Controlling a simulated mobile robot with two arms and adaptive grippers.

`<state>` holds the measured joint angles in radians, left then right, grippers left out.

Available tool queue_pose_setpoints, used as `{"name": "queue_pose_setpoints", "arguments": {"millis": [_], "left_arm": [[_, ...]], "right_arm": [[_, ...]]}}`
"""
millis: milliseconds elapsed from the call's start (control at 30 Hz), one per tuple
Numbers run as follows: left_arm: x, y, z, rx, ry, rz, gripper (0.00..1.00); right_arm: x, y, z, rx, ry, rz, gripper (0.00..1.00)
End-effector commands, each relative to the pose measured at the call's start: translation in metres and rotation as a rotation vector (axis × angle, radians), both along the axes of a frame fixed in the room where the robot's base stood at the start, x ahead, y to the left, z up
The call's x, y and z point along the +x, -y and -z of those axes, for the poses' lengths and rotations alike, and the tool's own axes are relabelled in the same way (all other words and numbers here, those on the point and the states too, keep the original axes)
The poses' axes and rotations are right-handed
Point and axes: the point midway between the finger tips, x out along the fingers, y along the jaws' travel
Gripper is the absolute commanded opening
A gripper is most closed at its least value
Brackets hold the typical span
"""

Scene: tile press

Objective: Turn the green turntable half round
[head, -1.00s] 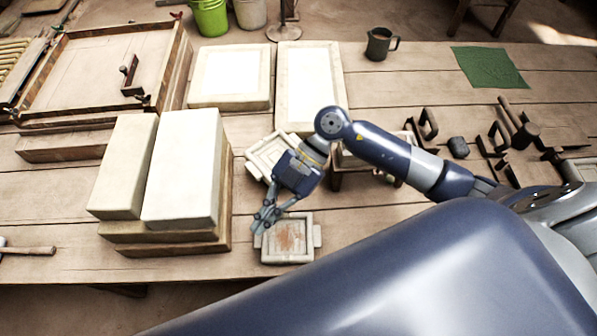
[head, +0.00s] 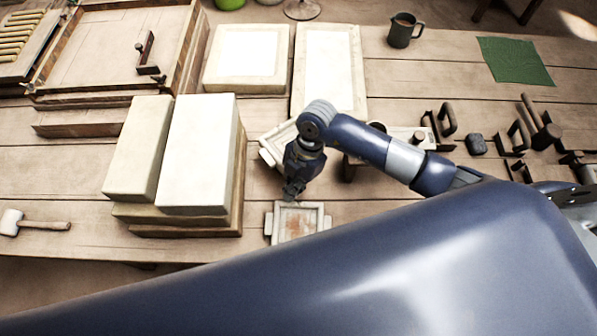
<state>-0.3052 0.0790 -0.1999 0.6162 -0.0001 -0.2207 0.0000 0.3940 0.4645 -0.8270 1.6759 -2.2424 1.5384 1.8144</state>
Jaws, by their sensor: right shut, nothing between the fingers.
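I cannot make out a green turntable in the head view. The only green things are a flat green cloth (head: 514,61) at the far right of the table and part of a green bucket (head: 229,4) at the top edge. My right gripper (head: 291,192) is shut and empty. It points down at the back edge of a small square mould (head: 319,222) with side handles and a reddish patch inside; whether it touches it I cannot tell. My left gripper is out of view.
Two tall pale blocks (head: 200,150) stand on boards left of the gripper. Another mould (head: 272,150) lies partly behind my wrist. Pale slabs (head: 330,70), a mug (head: 404,30), dark tools (head: 476,144) and a mallet (head: 40,224) lie around.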

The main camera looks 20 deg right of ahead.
Motion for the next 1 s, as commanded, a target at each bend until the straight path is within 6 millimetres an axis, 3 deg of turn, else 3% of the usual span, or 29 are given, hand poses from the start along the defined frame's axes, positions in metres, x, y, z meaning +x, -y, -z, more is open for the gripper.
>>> {"name": "queue_pose_setpoints", "arguments": {"millis": [300,1000], "left_arm": [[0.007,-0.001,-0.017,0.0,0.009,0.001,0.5],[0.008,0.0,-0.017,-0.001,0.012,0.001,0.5]], "right_arm": [[0.018,0.03,-0.005,0.0,-0.001,0.0,0.0],[0.019,0.04,-0.005,-0.001,0.001,-0.02,0.0]]}}
